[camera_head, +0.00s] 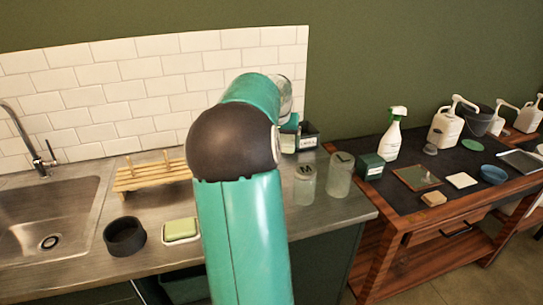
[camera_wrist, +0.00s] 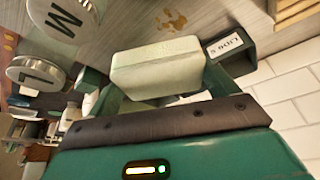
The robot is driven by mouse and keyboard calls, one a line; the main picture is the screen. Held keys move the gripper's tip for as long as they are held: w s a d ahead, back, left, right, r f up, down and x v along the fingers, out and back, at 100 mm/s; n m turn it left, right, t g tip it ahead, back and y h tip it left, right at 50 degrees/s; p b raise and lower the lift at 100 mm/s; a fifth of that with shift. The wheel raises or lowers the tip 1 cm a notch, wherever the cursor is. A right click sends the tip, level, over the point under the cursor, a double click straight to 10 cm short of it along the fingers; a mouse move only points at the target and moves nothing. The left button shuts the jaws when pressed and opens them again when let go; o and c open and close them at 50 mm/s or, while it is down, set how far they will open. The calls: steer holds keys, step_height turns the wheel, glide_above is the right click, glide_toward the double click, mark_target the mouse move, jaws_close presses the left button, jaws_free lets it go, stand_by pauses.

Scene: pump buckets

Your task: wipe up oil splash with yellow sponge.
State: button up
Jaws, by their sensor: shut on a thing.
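My gripper (camera_wrist: 162,82) is shut on a pale yellow sponge (camera_wrist: 155,66), a block held between its two green fingers in the wrist view. The oil splash (camera_wrist: 171,21) is a small brownish-yellow blotch on the metal counter, beyond the sponge in that view. The sponge appears apart from the splash; its height over the counter is hard to tell.
A labelled dark box (camera_wrist: 232,48) stands close beside the sponge. Glass jars (camera_head: 305,184) with lettered lids stand at the counter's right. A green-topped block (camera_head: 181,229), dark ring (camera_head: 125,236) and wooden rack (camera_head: 152,176) lie left of my arm. The tiled wall (camera_wrist: 292,105) is near.

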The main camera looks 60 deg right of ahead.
steer(key=shift+w+a+f, duration=0.2)
steer(key=shift+w+f, duration=0.5)
steer(key=shift+s+d+f, duration=0.1)
steer(key=shift+s+f, duration=0.1)
steer(key=shift+f, duration=2.7)
steer(key=shift+s+f, duration=0.15)
steer(key=shift+f, duration=2.75)
steer(key=shift+f, duration=0.25)
steer(key=shift+w, duration=0.1)
